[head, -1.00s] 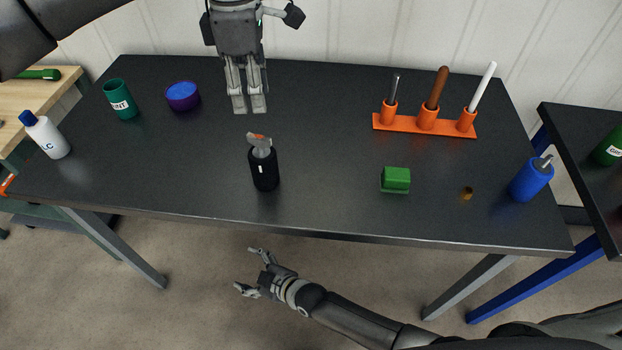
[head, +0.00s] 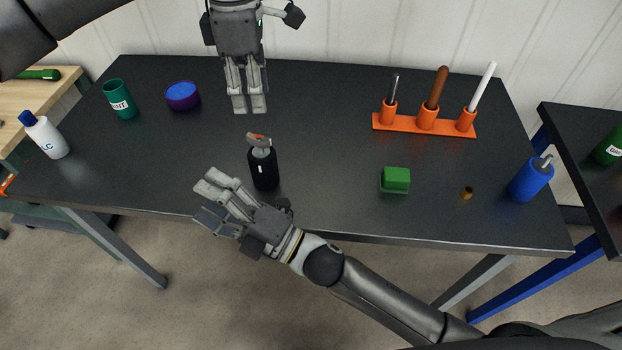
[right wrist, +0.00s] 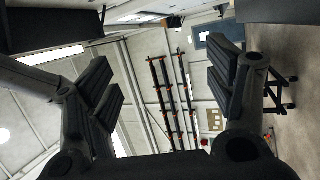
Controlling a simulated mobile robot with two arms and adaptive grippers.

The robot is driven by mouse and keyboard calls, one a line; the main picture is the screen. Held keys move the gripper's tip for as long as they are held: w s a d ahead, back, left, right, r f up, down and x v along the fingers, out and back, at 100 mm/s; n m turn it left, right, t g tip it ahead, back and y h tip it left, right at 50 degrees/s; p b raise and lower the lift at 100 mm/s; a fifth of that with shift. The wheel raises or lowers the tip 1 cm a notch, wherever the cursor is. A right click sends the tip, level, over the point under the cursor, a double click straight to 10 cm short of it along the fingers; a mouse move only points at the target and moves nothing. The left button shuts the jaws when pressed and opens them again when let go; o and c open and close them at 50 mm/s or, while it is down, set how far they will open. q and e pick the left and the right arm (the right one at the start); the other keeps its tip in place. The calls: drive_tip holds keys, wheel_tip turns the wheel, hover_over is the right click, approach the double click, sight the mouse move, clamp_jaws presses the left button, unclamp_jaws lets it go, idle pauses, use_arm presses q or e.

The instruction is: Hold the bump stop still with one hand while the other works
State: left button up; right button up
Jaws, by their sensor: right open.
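No part is clearly marked as the bump stop. A blue cylinder with a metal stud on top (head: 531,181) stands at the table's right end. A small brass-coloured piece (head: 467,193) lies left of it. A black cylinder with a grey and orange top (head: 263,172) stands near the front edge. My left gripper (head: 248,108) points down over the back of the table, empty; its finger gap is unclear. My right gripper (head: 212,200) is open at the front edge, left of the black cylinder and apart from it. In the right wrist view its fingers (right wrist: 160,72) are spread with nothing between.
A green block (head: 396,180) sits right of centre. An orange rack (head: 405,124) holds three upright tools behind it. A green cup (head: 120,100), a purple-blue round tub (head: 183,97) and a white bottle (head: 47,136) stand at left. The table's middle is clear.

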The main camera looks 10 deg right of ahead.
drive_tip(key=w+d+r+n+h, duration=0.1)
drive_tip(key=d+n, duration=0.8)
drive_tip(key=n, duration=0.1)
drive_tip(key=n+h, duration=0.3)
drive_tip(key=n, duration=0.5)
approach(274, 165)
drive_tip(key=shift+x, duration=0.9)
drive_tip(key=shift+w, duration=0.2)
drive_tip(key=x, duration=1)
drive_tip(key=shift+a+f, duration=0.1)
drive_tip(key=shift+a, duration=0.15)
drive_tip(key=shift+c, duration=0.3)
drive_tip(key=c, duration=1.1)
